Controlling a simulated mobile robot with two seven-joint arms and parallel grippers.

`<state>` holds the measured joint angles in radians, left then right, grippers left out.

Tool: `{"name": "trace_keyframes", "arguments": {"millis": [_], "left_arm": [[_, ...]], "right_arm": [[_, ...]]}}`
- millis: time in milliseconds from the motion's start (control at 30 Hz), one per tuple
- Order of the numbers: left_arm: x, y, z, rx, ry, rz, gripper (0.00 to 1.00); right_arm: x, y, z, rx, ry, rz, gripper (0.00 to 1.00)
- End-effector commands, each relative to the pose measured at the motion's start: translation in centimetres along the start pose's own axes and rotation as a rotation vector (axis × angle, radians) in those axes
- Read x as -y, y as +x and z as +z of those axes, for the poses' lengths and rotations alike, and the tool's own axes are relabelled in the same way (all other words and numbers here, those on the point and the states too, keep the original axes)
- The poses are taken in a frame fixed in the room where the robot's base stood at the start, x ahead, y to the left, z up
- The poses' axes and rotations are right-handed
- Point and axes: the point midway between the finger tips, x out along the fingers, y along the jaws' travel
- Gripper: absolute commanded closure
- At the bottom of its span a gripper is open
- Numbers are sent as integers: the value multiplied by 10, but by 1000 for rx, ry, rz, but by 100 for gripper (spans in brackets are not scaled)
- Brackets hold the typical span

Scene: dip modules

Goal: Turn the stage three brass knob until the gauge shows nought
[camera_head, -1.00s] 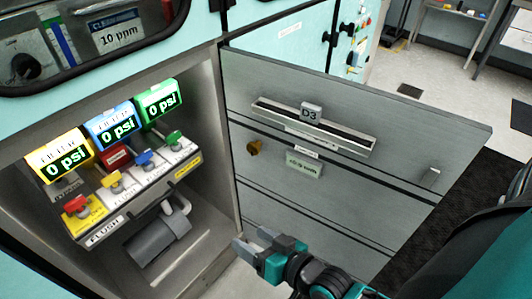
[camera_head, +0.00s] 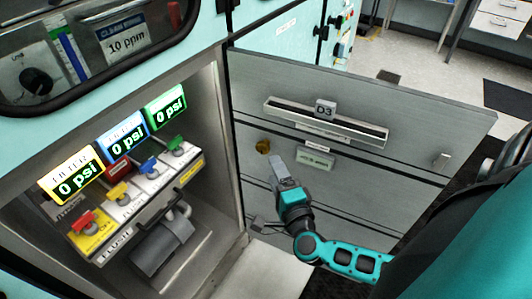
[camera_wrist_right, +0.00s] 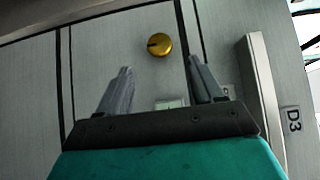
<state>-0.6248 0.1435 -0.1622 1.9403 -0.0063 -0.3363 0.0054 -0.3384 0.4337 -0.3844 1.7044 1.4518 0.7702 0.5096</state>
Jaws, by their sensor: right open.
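The brass knob (camera_head: 263,146) sits on the inner face of the open grey door, left of a small pale green display (camera_head: 315,158) too small to read. The knob also shows in the right wrist view (camera_wrist_right: 159,44), with a dark mark on its face. My right gripper (camera_head: 276,160) is open and empty, just below and right of the knob in the head view. In the right wrist view its fingers (camera_wrist_right: 160,68) are spread, with the knob beyond their tips and between them, apart from both. My left gripper is not in view.
A ledge with a D3 tag (camera_head: 325,109) juts from the door above the knob. The open cabinet at left holds yellow (camera_head: 78,180), blue (camera_head: 125,135) and green (camera_head: 167,107) displays, each reading 0 psi, above coloured valves (camera_head: 150,165).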

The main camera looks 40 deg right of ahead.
Motion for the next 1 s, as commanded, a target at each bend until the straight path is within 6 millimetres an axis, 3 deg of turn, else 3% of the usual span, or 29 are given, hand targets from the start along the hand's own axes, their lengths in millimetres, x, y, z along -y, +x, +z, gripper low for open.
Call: {"name": "trace_keyframes", "arguments": {"millis": [200, 400, 833, 1000], "left_arm": [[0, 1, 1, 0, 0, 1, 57], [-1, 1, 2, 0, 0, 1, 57], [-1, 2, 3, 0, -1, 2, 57], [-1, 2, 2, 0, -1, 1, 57]], "right_arm": [[0, 44, 0, 1, -3, -3, 33], [0, 67, 1, 1, -2, 0, 33], [0, 75, 0, 1, -2, 1, 34], [0, 75, 0, 1, -2, 1, 51]]}}
